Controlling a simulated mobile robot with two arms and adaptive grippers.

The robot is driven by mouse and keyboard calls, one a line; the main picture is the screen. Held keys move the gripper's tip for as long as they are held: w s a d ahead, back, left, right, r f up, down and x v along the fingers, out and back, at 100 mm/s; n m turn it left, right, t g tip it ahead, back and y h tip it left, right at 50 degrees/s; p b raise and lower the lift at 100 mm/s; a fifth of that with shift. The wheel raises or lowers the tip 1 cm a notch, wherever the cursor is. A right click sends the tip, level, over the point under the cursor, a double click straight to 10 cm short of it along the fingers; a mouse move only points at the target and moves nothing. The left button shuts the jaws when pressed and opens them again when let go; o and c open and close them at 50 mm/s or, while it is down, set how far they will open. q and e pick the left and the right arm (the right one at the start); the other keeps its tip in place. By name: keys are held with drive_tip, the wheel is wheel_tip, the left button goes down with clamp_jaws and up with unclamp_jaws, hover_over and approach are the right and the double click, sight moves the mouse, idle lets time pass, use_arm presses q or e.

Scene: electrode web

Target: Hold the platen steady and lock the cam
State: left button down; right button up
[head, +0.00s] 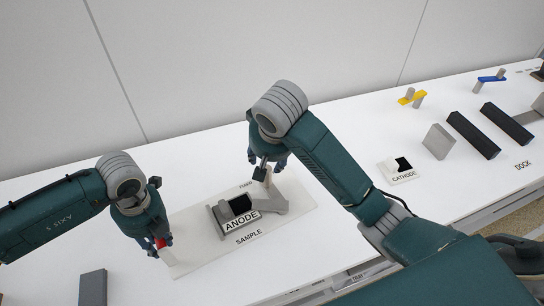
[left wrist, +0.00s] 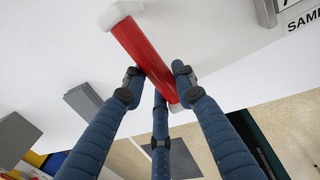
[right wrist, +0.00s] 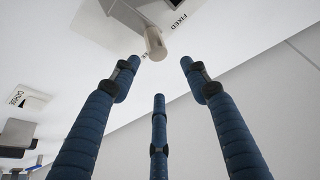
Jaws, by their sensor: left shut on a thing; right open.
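A grey fixture with a label ANODE (head: 241,222) and a dark square opening sits on a pale board (head: 205,255) marked SAMPLE and FIXED. I cannot tell which part is the platen or the cam. My left gripper (head: 157,243) is shut on a red bar with pale ends (left wrist: 145,55) at the board's left edge; the fingers hide most of it in the head view. My right gripper (head: 268,160) is open above the fixture's far right. A pale round post (right wrist: 155,43) stands just beyond its fingertips, apart from them in the right wrist view.
A grey block (head: 93,288) stands at front left. A wall closes the back.

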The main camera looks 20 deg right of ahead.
drive_tip(key=shift+s+d+r, duration=0.3)
drive_tip(key=shift+s+r, duration=0.3)
drive_tip(key=shift+s, duration=0.2)
idle(0.7)
